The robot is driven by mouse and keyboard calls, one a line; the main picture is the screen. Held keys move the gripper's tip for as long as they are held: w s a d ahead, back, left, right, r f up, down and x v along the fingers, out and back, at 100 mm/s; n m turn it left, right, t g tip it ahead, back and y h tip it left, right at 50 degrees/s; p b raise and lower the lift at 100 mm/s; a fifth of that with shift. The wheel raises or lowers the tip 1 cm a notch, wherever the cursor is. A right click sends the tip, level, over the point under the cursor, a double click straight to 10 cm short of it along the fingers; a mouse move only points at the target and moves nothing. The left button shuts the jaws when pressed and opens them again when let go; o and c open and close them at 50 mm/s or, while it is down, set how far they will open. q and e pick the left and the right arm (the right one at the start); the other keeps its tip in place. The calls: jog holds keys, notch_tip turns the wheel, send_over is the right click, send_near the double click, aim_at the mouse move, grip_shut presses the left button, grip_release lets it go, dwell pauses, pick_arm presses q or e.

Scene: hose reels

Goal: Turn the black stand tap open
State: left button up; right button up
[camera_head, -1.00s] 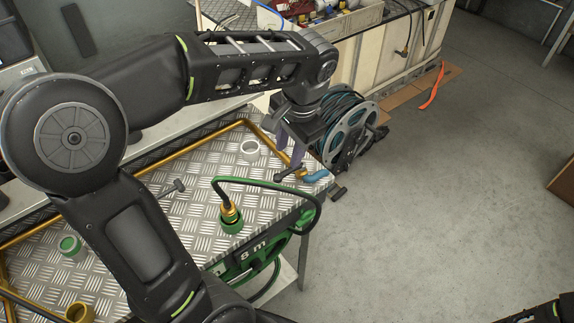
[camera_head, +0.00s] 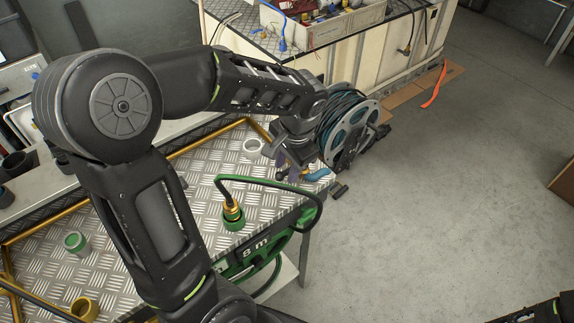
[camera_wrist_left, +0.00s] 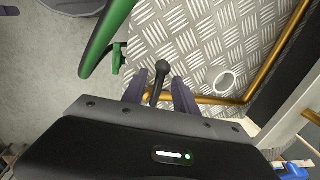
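The black tap's lever, with a round ball end (camera_wrist_left: 161,66), shows in the left wrist view. It stands between the two purple-grey fingers of my left gripper (camera_wrist_left: 161,88). The fingers are apart with a gap on each side of the lever, so the gripper is open around it. In the head view my left gripper (camera_head: 290,168) is at the table's far right corner, where it and the wrist hide most of the tap. The tap's body is hidden in both views.
A white ring (camera_head: 252,148) lies on the checker-plate table (camera_head: 205,165) beside the gripper. A green hose reel (camera_head: 262,248) hangs at the table's near side, its hose looping close by. A blue fitting (camera_head: 317,174) and a blue-black reel (camera_head: 350,130) are to the right.

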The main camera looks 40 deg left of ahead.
pick_arm(q)
jog(key=shift+c, duration=0.3)
grip_shut()
jog(key=shift+s+f, duration=0.1)
dwell(0.9)
